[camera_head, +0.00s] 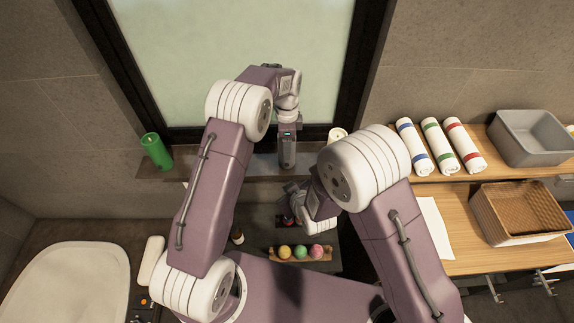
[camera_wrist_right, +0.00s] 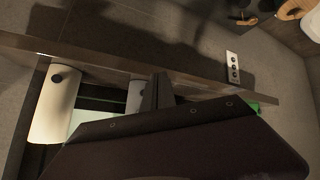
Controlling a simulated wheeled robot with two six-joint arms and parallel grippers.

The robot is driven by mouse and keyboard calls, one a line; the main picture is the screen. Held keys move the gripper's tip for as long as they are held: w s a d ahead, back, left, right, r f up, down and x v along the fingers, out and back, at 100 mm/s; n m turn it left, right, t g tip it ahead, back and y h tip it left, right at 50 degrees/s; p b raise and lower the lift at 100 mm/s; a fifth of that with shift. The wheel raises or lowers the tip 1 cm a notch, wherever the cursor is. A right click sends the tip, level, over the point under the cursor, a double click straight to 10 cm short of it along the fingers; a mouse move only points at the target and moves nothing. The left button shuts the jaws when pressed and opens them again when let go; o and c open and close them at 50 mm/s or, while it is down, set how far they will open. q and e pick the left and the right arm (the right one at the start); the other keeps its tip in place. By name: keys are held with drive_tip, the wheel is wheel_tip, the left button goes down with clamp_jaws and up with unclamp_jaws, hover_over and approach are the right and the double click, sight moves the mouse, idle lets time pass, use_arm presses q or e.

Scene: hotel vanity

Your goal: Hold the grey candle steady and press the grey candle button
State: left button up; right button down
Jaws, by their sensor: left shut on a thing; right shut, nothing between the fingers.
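The grey candle (camera_wrist_right: 134,98) shows in the right wrist view, where the scene appears upside down, at the shelf between a pale candle and a green one. A dark button spot is on it. In the head view my left gripper (camera_head: 287,157) reaches down over the middle of the window shelf and is shut on the grey candle, mostly hiding it. My right gripper (camera_head: 291,196) is lower and in front of the shelf, partly hidden by its arm. In the wrist view its closed, empty fingers (camera_wrist_right: 159,86) appear close beside the candle; I cannot tell whether they touch.
A green candle (camera_head: 157,150) stands left on the shelf (camera_head: 222,166), and a cream candle (camera_head: 338,134) stands right. Coloured balls (camera_head: 300,252) lie below. Rolled towels (camera_head: 439,146), a grey bin (camera_head: 532,137) and a woven basket (camera_head: 520,212) are at right; a basin (camera_head: 70,285) is at left.

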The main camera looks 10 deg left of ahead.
drive_tip(key=shift+w+a, duration=0.25)
drive_tip(key=shift+w, duration=0.65)
drive_tip(key=shift+w+a, duration=0.25)
drive_tip(key=shift+w, duration=0.7)
drive_tip(key=shift+w+a, duration=0.25)
drive_tip(key=shift+w, duration=0.65)
drive_tip(key=shift+w, duration=0.1)
drive_tip(key=shift+w+a, duration=0.15)
drive_tip(key=shift+w, duration=0.15)
drive_tip(key=shift+w+a, duration=0.1)
drive_tip(key=shift+w, duration=0.25)
drive_tip(key=shift+s, duration=0.1)
idle(0.5)
drive_tip(key=shift+s+d, duration=0.25)
drive_tip(key=shift+s, duration=0.45)
use_arm(q)
drive_tip(key=o, duration=1.7)
use_arm(e)
drive_tip(key=s, duration=0.2)
drive_tip(key=s+d, duration=0.1)
drive_tip(key=s, duration=0.1)
drive_tip(key=shift+s+d, duration=0.2)
drive_tip(key=shift+s, duration=0.2)
